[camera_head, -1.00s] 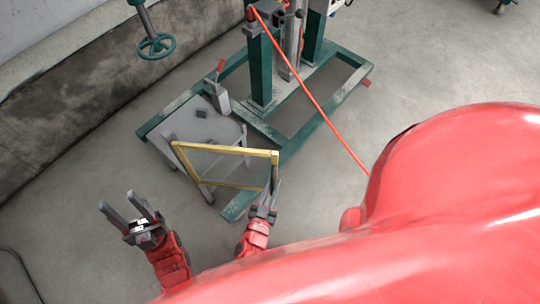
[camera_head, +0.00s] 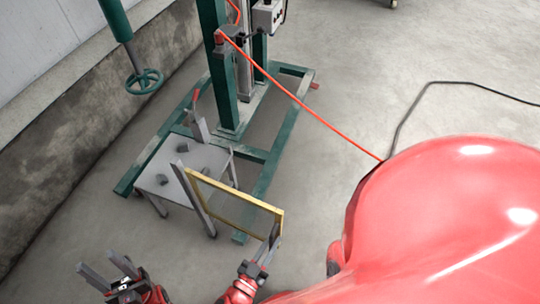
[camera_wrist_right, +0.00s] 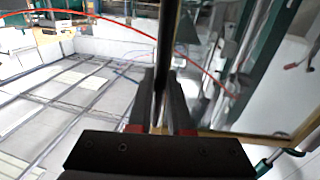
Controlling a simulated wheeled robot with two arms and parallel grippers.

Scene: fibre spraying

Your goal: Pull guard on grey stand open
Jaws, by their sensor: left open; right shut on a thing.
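The guard is a yellow-framed clear panel (camera_head: 238,202) on the near side of the grey stand (camera_head: 170,178) in the head view. It stands out at an angle from a grey post on the stand. My right gripper (camera_head: 270,242) is shut on the guard's free edge at its near right end. In the right wrist view the fingers (camera_wrist_right: 163,105) close around the dark frame edge, with a yellow strip of the guard (camera_wrist_right: 235,134) to the right. My left gripper (camera_head: 106,268) is open and empty at the bottom left, apart from the stand.
A green frame (camera_head: 282,150) with a column stands behind the stand. An orange hose (camera_head: 310,108) runs from the column towards my red body. A green handwheel (camera_head: 145,80) hangs by the left wall. The floor at right is clear except for a black cable (camera_head: 425,88).

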